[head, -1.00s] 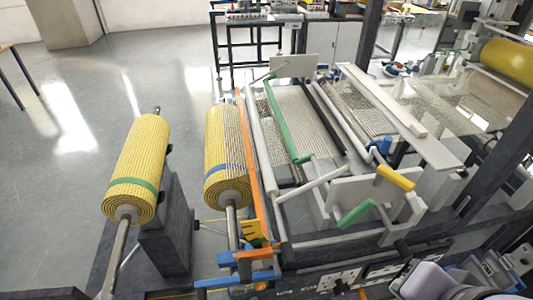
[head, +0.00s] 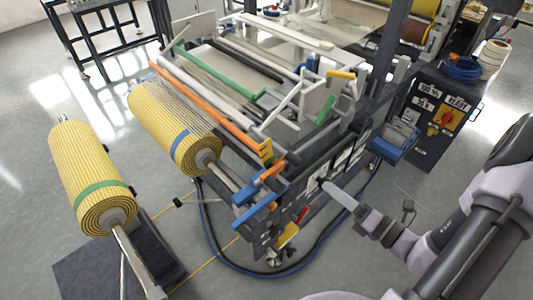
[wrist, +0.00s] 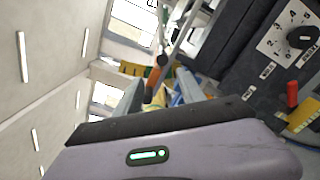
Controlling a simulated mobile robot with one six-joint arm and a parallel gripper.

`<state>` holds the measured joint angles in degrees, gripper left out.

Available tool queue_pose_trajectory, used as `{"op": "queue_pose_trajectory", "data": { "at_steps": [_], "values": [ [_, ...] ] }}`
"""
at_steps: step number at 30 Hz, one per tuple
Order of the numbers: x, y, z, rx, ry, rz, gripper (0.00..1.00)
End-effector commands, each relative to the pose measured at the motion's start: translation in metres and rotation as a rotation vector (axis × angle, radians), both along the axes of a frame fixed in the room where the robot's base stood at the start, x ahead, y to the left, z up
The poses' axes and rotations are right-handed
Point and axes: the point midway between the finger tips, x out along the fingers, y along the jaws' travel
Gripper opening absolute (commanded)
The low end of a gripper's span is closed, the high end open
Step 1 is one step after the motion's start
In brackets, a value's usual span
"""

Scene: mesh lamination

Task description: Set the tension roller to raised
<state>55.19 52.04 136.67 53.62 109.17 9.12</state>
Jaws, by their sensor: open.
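The laminating machine shows in the head view with several crosswise bars and rollers: an orange bar (head: 205,108), a white roller (head: 213,95) behind it and a green bar (head: 215,68). I cannot tell for sure which is the tension roller, or whether it is raised. At the near side are a yellow handle (head: 341,74) and a green handle (head: 325,108). My gripper (head: 327,186) is beside the machine's front side panel, below these handles. In the wrist view my gripper (wrist: 158,88) is open, and a dark lever with an orange end (wrist: 155,78) appears between its fingers.
Two yellow mesh rolls (head: 92,180) (head: 175,125) stand at the left on shafts. Blue and orange brackets (head: 258,208) stick out at the machine's near corner. A control box (head: 440,115) is at the right. The wrist view shows a dial (wrist: 301,37) and red lever (wrist: 292,93). A hose lies on the floor.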

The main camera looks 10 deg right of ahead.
Motion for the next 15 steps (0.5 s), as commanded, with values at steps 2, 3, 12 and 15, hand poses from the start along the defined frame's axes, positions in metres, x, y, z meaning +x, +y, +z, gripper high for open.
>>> {"op": "queue_pose_trajectory", "data": {
  "at_steps": [2,3,12,15],
  "values": [
    [0.007,0.003,-0.003,0.009,0.005,-0.009,0.47],
    [0.013,0.008,-0.003,0.007,0.003,-0.004,0.47],
    [0.081,0.06,-0.003,0.003,0.001,0.003,0.47],
    [0.1,0.075,-0.002,0.003,0.0,0.003,0.47]
  ]
}}
